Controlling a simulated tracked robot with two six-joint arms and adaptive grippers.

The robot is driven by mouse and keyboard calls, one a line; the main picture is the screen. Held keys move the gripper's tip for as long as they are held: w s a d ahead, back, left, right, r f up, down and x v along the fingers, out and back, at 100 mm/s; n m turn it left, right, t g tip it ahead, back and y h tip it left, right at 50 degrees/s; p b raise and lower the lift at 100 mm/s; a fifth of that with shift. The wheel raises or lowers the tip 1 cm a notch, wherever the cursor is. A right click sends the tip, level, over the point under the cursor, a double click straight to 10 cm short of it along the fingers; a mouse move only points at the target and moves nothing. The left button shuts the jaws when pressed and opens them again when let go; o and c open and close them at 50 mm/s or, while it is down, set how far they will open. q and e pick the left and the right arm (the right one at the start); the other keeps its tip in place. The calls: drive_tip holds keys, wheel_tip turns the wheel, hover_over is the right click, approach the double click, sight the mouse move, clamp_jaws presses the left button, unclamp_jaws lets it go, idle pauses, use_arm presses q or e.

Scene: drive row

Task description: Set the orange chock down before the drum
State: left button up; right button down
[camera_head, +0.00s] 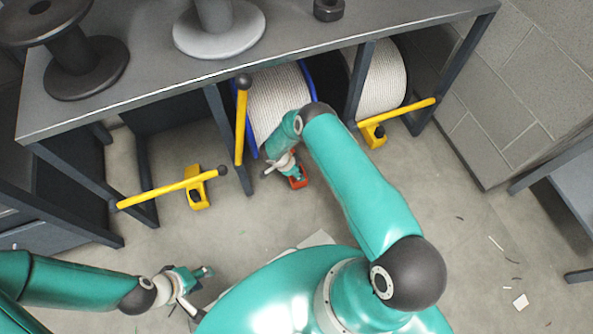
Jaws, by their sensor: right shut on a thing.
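The orange chock (299,179) is small and partly covered by my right gripper (289,172), which is shut on it. It is at or close to the floor, in front of the blue-flanged drum (276,98); whether it touches the floor I cannot tell. The drum is wound with pale rope and stands under the bench, its lower right part hidden by my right arm. A gap of floor seems to lie between chock and drum, though the arm covers part of it. My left gripper (198,290) is open and empty at the lower left, away from the drum.
A yellow bar stands upright (241,125) beside the drum's left. Two lowered yellow bars (155,193) (408,112) have yellow chocks (197,190) (374,134) near them. Another rope drum (382,80) stands right. The bench (150,90) overhangs; open floor lies right (450,220).

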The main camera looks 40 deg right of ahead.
drive_tip(key=shift+w+d+f+b, duration=0.15)
drive_tip(key=shift+w+b, duration=0.05)
drive_tip(key=shift+w, duration=0.25)
drive_tip(key=shift+w+d+f+b, duration=0.1)
drive_tip(key=shift+w+b, duration=0.05)
drive_tip(key=shift+w, duration=0.3)
drive_tip(key=shift+f+b, duration=0.3)
drive_tip(key=shift+f, duration=0.1)
use_arm(q)
wheel_tip(320, 180, down, 2)
use_arm(e)
drive_tip(key=c, duration=1.2)
unclamp_jaws()
drive_tip(key=shift+f, duration=0.1)
drive_tip(key=o, duration=0.5)
